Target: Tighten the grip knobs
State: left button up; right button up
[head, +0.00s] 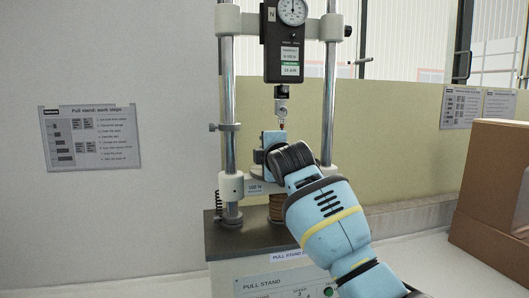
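A pull stand (228,245) stands in the middle of the head view, with two upright steel columns and a force gauge (285,50) at the top. Below the gauge hangs a metal upper grip (282,104) with a small reddish tip. My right arm comes in from the lower right, and my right gripper (272,140) is at the middle of the stand, just below the upper grip. My own wrist covers its fingertips and whatever lies behind them, so any lower grip and its knob are hidden. I cannot tell whether it touches a knob. My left gripper is not in view.
A white crosshead (232,186) spans the columns at mid height. A cardboard box (488,190) stands at the right. A work-step sheet (92,137) hangs on the left wall.

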jog(key=shift+w+a, duration=0.15)
jog(key=shift+w, duration=0.15)
jog(key=c, duration=1)
